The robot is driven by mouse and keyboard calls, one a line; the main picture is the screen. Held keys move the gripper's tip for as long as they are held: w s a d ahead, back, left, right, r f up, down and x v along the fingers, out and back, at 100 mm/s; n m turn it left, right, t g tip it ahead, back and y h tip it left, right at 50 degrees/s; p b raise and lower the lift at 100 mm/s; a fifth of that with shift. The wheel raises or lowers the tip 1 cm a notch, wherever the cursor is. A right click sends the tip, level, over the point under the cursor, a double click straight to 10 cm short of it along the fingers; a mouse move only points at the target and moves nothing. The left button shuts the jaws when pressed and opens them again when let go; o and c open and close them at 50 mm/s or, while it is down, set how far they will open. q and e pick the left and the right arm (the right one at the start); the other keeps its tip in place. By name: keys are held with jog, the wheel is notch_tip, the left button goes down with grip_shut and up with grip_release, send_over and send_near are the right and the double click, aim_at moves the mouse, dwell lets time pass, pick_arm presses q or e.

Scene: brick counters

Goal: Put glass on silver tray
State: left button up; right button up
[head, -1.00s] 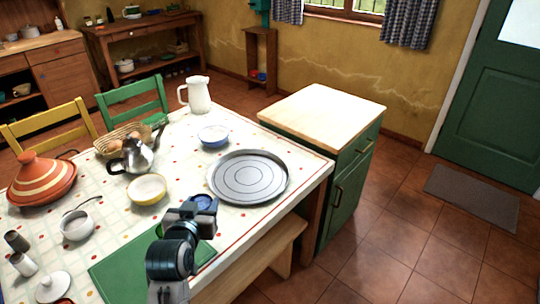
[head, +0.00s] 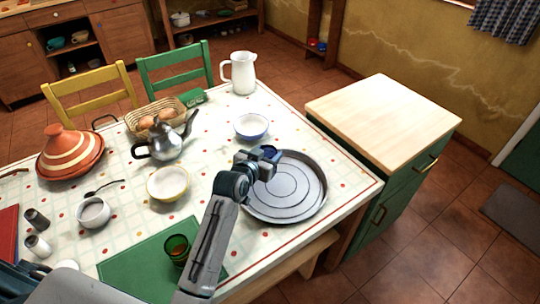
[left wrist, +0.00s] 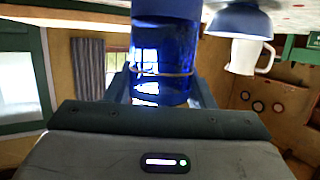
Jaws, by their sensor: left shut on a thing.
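My left gripper (head: 262,163) is shut on a blue glass (head: 271,152), seen over the back left part of the round silver tray (head: 308,207). The blue glass also shows large between the fingers in the left wrist view (left wrist: 162,60), where the picture is upside down. Its base is cut off there, so I cannot tell whether it touches the tray. The tray lies flat near the table's right edge, partly hidden by my gripper. A green glass (head: 177,247) stands on the green mat, partly close to my left arm. My right gripper is not in view.
Near the tray are a blue-rimmed bowl (head: 251,126), a yellow bowl (head: 167,183) and a white jug (head: 240,72). A metal teapot (head: 168,142) and an egg basket (head: 137,122) stand farther left. A wood-topped cabinet (head: 385,115) adjoins the table's right side.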

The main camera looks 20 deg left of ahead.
pick_arm(q)
jog(key=shift+r+x, duration=0.25)
jog(key=shift+x, duration=0.9)
jog(key=shift+a+f+p, duration=0.15)
jog(key=shift+f+p, duration=0.25)
jog(key=shift+f, duration=1.35)
jog(key=shift+f, duration=0.1)
jog(key=o, duration=1.1)
jog(key=shift+c, duration=0.2)
jog(key=shift+s, duration=0.3)
jog(key=b+v, duration=0.1)
jog(key=v, duration=1)
jog(key=shift+s+r, duration=0.15)
jog(key=shift+r, duration=0.15)
